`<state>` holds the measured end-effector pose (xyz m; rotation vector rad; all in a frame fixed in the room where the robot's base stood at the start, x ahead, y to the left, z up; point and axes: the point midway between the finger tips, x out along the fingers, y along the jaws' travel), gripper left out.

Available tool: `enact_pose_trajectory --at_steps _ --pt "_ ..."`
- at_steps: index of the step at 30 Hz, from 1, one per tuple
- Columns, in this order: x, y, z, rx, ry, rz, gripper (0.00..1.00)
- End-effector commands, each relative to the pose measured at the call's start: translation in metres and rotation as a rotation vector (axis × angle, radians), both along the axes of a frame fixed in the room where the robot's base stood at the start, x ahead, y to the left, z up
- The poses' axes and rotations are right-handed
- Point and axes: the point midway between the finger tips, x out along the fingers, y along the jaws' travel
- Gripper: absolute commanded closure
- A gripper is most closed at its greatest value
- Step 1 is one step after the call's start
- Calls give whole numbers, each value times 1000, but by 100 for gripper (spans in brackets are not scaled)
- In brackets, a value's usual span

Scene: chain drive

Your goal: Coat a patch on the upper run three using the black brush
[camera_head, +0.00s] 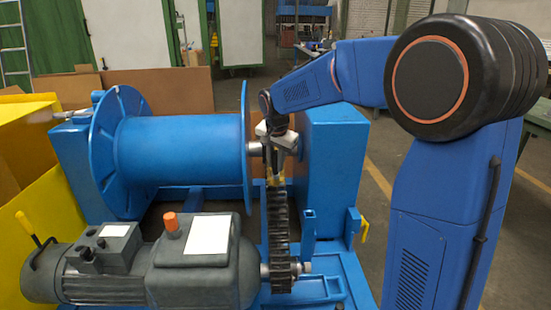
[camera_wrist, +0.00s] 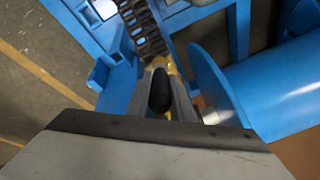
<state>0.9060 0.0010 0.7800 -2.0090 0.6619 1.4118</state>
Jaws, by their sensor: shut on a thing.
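My gripper (camera_head: 277,140) is above the upper end of the chain, beside the right flange of the blue drum. In the wrist view, my gripper (camera_wrist: 172,98) is shut on the black brush (camera_wrist: 159,92), whose dark rounded handle points toward the camera. Yellowish material (camera_wrist: 161,64) shows just beyond the handle, by the chain; I cannot tell whether it is bristles or coating, or whether it touches. The dark chain (camera_head: 278,215) runs down toward a small lower sprocket (camera_head: 280,272). It also shows in the wrist view (camera_wrist: 143,28). The upper sprocket is mostly hidden by my gripper.
The blue drum (camera_head: 180,155) is close left of my gripper, and a blue housing (camera_head: 331,165) stands close right. A grey motor (camera_head: 200,265) with an orange cap sits in front. A blue upright bracket (camera_head: 308,235) stands right of the chain. Open floor lies beyond the housing.

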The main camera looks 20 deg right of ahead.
Motion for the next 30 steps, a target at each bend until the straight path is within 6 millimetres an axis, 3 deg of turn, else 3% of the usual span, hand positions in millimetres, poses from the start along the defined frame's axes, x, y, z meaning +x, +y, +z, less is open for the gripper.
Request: enact_pose_trajectory --at_steps 14,30 --pt "-8 2 -7 -1 2 0 100" --pt "-30 6 23 1 -1 0 100"
